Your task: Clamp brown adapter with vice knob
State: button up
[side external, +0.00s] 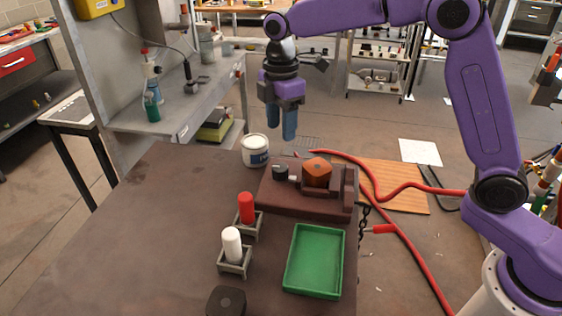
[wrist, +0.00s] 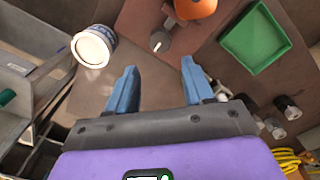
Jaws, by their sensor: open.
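The brown adapter (side external: 316,172), orange-brown and blocky, sits in the vice (side external: 305,200) on the table. It also shows at the top edge of the wrist view (wrist: 196,8). The dark vice knob (side external: 280,173) is at the left end of the vice, on a short light shaft. In the wrist view the knob (wrist: 160,42) lies ahead, between the lines of my fingers. My gripper (side external: 281,136) is open and empty, with blue fingers pointing down, above the table's far side and apart from the knob. Whether the vice jaws touch the adapter is unclear.
A white can (side external: 255,150) stands left of the vice. A red-topped bottle (side external: 246,208) and a white bottle (side external: 232,243) stand in small holders in front. A green tray (side external: 315,262) lies at the right edge. The table's left side is clear.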

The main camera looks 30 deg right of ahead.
aim_at(281, 166)
notch_tip(281, 166, down, 11)
jog(key=shift+r, duration=0.1)
dwell(0.3)
jog(key=c, duration=0.8)
